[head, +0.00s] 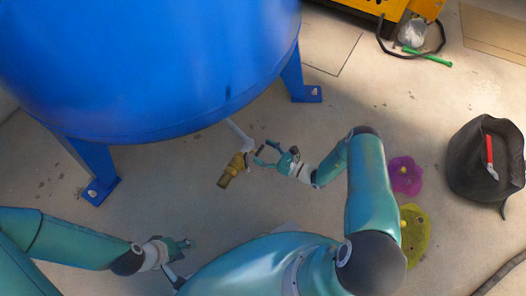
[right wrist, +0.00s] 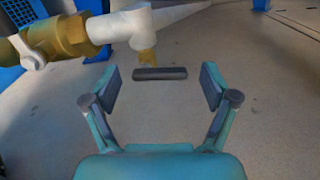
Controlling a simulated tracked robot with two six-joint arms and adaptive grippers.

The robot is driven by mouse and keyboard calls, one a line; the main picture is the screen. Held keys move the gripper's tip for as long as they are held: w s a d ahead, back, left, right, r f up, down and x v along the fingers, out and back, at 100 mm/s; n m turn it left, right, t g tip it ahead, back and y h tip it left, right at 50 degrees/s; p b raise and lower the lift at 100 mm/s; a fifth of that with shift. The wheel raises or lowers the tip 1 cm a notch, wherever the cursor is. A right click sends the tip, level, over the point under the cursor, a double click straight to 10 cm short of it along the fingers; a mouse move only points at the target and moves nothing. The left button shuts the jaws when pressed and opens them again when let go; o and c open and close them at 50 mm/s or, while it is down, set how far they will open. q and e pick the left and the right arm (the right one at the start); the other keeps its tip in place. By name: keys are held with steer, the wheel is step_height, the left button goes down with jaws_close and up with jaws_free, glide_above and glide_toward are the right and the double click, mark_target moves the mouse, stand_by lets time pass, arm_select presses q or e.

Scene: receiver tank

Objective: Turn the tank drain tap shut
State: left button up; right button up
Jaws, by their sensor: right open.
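The brass drain tap (head: 232,170) hangs on a white pipe (head: 240,137) under the blue tank (head: 150,70). In the right wrist view the brass body (right wrist: 62,37) is at upper left, with a pale lever-like piece (right wrist: 25,52) on it. A dark bar handle (right wrist: 160,74) sits below the white pipe tee (right wrist: 135,25), at a short brass stem. My right gripper (head: 267,153) is open beside the tap. In the wrist view the dark bar appears between its fingertips, apart from both pads. My left gripper (head: 182,244) is low, away from the tap; its opening is unclear.
Blue tank legs (head: 95,172) stand either side of the tap. A black bag (head: 483,165) with a red-handled tool is at right. Magenta (head: 405,176) and yellow (head: 414,234) pieces lie near my right arm. Floor around the tap is clear.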

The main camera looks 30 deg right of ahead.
steer(key=shift+w+a, duration=0.1)
steer(key=shift+w, duration=0.1)
steer(key=c, duration=1.2)
steer(key=shift+o, duration=0.2)
steer(key=shift+r+n, duration=0.1)
steer(key=shift+n, duration=0.6)
steer(key=o, duration=1.2)
steer(key=shift+c, duration=0.2)
steer(key=v, duration=1.2)
